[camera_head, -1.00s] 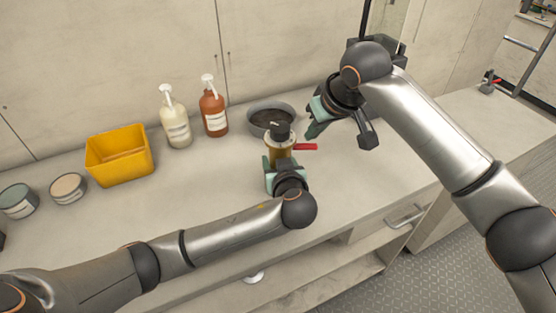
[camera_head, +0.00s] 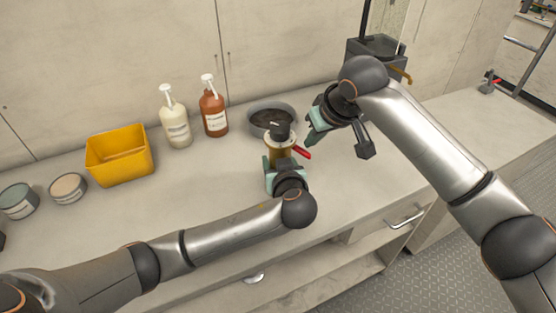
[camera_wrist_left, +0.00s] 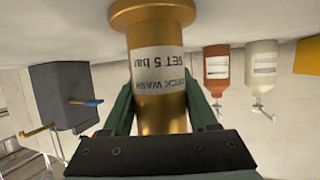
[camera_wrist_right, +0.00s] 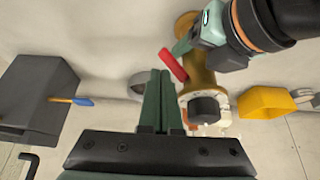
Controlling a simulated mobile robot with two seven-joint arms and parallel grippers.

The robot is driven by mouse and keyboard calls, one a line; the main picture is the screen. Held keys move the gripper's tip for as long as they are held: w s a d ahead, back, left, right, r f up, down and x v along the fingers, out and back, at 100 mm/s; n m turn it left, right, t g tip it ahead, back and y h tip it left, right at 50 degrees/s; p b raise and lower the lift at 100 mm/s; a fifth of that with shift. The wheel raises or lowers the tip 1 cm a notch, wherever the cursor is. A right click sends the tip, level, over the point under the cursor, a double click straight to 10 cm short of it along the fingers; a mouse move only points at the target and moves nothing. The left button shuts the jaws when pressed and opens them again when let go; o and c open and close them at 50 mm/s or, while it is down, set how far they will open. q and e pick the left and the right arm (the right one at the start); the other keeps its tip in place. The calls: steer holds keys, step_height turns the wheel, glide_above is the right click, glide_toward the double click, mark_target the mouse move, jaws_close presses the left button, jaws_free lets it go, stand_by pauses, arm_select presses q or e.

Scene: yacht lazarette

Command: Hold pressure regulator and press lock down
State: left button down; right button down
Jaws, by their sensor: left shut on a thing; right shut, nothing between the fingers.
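The pressure regulator (camera_head: 279,152) is a brass body with a black knob (camera_head: 279,131) on top, standing upright on the counter. Its label reads "DECK WASH SET 5 bar" in the left wrist view (camera_wrist_left: 158,75). A red lever (camera_head: 302,152) sticks out from its right side, angled downward in the head view. My left gripper (camera_head: 279,165) is shut around the brass body. My right gripper (camera_head: 311,137) is shut and empty, just right of and behind the lever. In the right wrist view its closed fingers (camera_wrist_right: 158,78) are close beside the red lever (camera_wrist_right: 173,65); contact is unclear.
A grey bowl with dark contents (camera_head: 270,119) stands right behind the regulator. A red-brown bottle (camera_head: 214,115), a cream bottle (camera_head: 175,127), a yellow bin (camera_head: 119,158) and two round tins stand left. A dark grey box (camera_head: 375,55) is behind my right arm. The right counter is mostly clear.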

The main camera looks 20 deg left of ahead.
step_height(320, 180, up, 6)
steer(key=shift+r, duration=0.25)
stand_by(0.4)
arm_select(q)
steer(key=shift+c, duration=0.5)
jaws_free()
steer(key=v, duration=1.2)
